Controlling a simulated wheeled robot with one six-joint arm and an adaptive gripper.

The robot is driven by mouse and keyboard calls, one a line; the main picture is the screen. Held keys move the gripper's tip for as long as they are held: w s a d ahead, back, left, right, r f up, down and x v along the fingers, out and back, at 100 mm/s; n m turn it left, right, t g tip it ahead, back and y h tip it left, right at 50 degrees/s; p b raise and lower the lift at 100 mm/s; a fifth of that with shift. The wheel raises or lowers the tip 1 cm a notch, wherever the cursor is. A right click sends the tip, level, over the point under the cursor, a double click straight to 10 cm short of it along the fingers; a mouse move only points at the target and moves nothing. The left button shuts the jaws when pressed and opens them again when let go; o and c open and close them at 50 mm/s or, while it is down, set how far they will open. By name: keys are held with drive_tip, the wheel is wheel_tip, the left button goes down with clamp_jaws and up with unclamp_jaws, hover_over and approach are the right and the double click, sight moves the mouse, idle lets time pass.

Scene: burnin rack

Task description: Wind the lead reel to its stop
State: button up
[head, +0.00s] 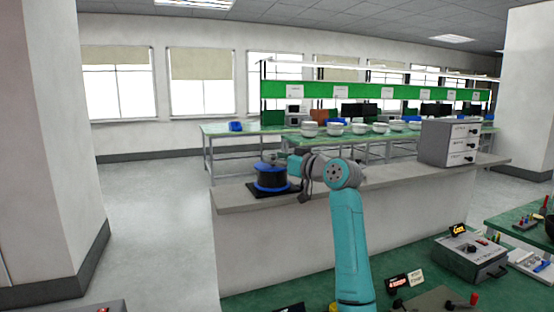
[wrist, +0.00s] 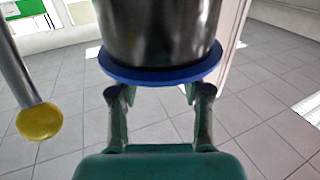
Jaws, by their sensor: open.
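The lead reel (head: 271,180) is a black drum with blue flanges. It sits on a dark base plate (head: 262,191) near the left end of the grey counter. In the wrist view its dark drum and blue flange (wrist: 165,76) fill the upper middle. My gripper (head: 297,168) is just right of the reel in the head view. In the wrist view my gripper (wrist: 160,95) has its fingers apart, one on each side below the blue flange; I cannot tell if they touch it. A grey rod with a yellow ball knob (wrist: 40,122) is at the left, outside the fingers.
The counter (head: 390,185) runs rightward to a grey drawer unit (head: 449,142). Green benches with several white bowls (head: 358,128) stand behind. A nearer green bench holds a grey instrument box (head: 469,256) and small signs. Floor left of the counter is clear, beside a pillar (head: 55,150).

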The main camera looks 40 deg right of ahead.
clamp_jaws()
drive_tip(key=shift+a+m+h, duration=0.2)
drive_tip(key=shift+m+h, duration=0.1)
drive_tip(key=shift+h, duration=0.1)
drive_tip(key=m+h, duration=0.1)
drive_tip(key=h, duration=0.1)
drive_tip(key=m+h, duration=0.2)
drive_tip(key=a+m+g+h, duration=0.1)
drive_tip(key=h, duration=0.1)
drive_tip(key=shift+w+h, duration=0.1)
drive_tip(key=shift+h, duration=0.3)
drive_tip(key=m+g+h, duration=0.2)
drive_tip(key=m+h, duration=0.1)
drive_tip(key=h, duration=0.1)
drive_tip(key=shift+w+a, duration=0.1)
drive_tip(key=shift+a, duration=0.05)
drive_tip(key=shift+w+a+m+g+h, duration=0.1)
drive_tip(key=shift+w+m+g+h, duration=0.05)
drive_tip(key=shift+m+g+h, duration=1.55)
